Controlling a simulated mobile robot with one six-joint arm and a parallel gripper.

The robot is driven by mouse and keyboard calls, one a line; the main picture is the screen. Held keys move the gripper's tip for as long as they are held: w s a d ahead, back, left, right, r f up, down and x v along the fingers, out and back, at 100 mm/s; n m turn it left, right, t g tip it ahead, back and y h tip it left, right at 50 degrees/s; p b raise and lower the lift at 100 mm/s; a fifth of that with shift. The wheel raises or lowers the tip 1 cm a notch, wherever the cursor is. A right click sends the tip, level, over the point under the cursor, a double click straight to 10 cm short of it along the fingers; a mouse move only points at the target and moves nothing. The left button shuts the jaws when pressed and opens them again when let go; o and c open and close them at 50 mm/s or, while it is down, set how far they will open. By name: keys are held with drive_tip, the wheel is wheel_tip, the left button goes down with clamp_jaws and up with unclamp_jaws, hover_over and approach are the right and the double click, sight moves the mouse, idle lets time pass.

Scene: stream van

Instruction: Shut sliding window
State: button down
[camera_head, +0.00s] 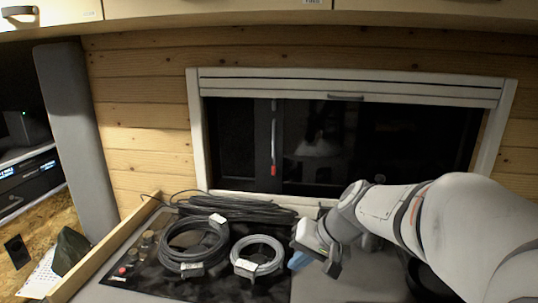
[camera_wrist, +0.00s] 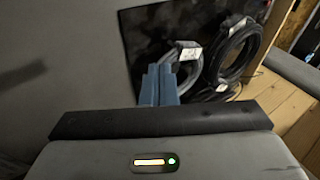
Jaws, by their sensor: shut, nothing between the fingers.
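The sliding window (camera_head: 375,140) is set in the wood wall, in a white frame with dark panes. A dark upright sash edge (camera_head: 263,145) stands left of the middle. A slim grey handle with a red lower end (camera_head: 274,168) is on it. I cannot tell from the dark panes how far the window is open. My gripper (camera_head: 299,260), with blue fingers, is low over the counter, below and right of the handle and apart from it. In the wrist view the blue fingers (camera_wrist: 158,85) are together and empty; the window is not in that view.
Coiled cables (camera_head: 194,246) and a lighter coil (camera_head: 257,256) lie on a black mat on the counter, left of my gripper. A loose cable bundle (camera_head: 235,208) lies below the window. A wooden edge (camera_head: 104,252) bounds the counter's left. Cabinets (camera_head: 215,8) hang above.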

drive_tip(key=w+r+m+t+y+p, duration=0.1)
drive_tip(key=w+r+m+t+y, duration=0.15)
drive_tip(key=w, duration=0.65)
drive_tip(key=w+r+m+t+y+p, duration=0.15)
drive_tip(key=w+r, duration=0.25)
drive_tip(key=w, duration=0.5)
drive_tip(key=w+d+r+m+t+p, duration=0.1)
drive_tip(key=w+d+m+t, duration=0.15)
drive_tip(key=w+d, duration=0.35)
drive_tip(key=w+d+r+m+t+p, duration=0.1)
drive_tip(key=w+d+t, duration=0.25)
drive_tip(key=w, duration=0.45)
drive_tip(key=p, duration=0.4)
approach(275, 156)
drive_tip(key=w, duration=0.4)
drive_tip(key=shift+w+a+f+h+p, duration=0.15)
drive_tip(key=shift+w+a+p, duration=0.1)
drive_tip(key=shift+a+p, duration=0.3)
drive_tip(key=shift+w+a+f+h+p, duration=0.15)
drive_tip(key=shift+w+a+p, duration=0.2)
drive_tip(key=shift+a, duration=0.3)
drive_tip(key=shift+w+a+f, duration=0.1)
drive_tip(key=shift+a+f, duration=0.05)
drive_tip(key=shift+a, duration=0.3)
